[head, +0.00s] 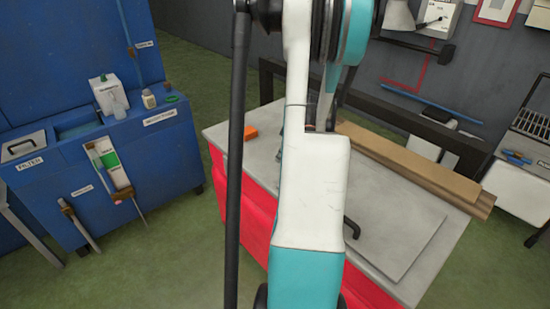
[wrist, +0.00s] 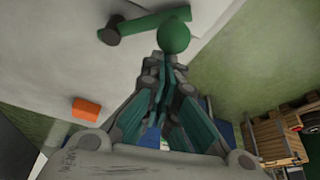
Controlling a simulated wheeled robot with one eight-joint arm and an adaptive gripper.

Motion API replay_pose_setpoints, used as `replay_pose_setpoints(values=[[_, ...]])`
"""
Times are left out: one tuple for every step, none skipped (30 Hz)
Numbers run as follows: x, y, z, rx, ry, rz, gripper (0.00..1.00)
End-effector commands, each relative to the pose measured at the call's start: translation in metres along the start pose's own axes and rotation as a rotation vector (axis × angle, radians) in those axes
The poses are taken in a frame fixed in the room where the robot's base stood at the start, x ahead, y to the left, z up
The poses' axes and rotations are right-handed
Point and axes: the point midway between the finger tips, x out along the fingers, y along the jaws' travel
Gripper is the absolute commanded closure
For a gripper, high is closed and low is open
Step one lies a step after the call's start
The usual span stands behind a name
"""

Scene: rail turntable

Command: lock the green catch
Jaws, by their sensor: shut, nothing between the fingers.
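The green catch (wrist: 145,24) shows at the top of the wrist view, on a pale worktop. It is a green bar with a round green knob at its right end and a dark round piece at its left end. My gripper (wrist: 168,62) is shut and empty, its fingertips just below the knob in the picture. I cannot tell whether they touch it. In the head view my arm hides the catch and most of my gripper.
An orange block (head: 250,132) lies on the pale worktop (head: 385,210) of the red bench. It also shows in the wrist view (wrist: 90,108). Wooden planks (head: 410,165) lie along the bench's back edge. A blue cabinet (head: 160,165) stands left, across green floor.

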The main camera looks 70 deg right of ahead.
Motion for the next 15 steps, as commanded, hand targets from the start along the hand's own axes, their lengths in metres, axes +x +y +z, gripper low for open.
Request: replay_pose_setpoints(values=[[-0.001, 0.001, 0.003, -0.037, 0.000, -0.015, 1.00], [-0.002, 0.002, 0.005, -0.064, 0.000, -0.025, 1.00], [-0.003, 0.002, 0.007, -0.101, 0.000, -0.038, 1.00], [-0.004, 0.003, 0.009, -0.127, 0.000, -0.048, 1.00], [-0.004, 0.003, 0.011, -0.154, 0.000, -0.057, 1.00], [-0.005, 0.004, 0.013, -0.189, -0.001, -0.071, 1.00], [-0.005, 0.005, 0.015, -0.216, -0.001, -0.080, 1.00], [-0.006, 0.005, 0.016, -0.243, -0.001, -0.091, 1.00], [-0.007, 0.006, 0.018, -0.278, 0.000, -0.104, 1.00], [-0.007, 0.007, 0.020, -0.304, 0.000, -0.113, 1.00], [-0.008, 0.008, 0.021, -0.330, 0.000, -0.123, 1.00], [-0.009, 0.009, 0.023, -0.334, 0.000, -0.124, 1.00], [-0.009, 0.009, 0.025, -0.332, 0.000, -0.123, 1.00], [-0.010, 0.010, 0.026, -0.332, 0.000, -0.123, 1.00], [-0.011, 0.011, 0.028, -0.331, -0.001, -0.122, 1.00]])
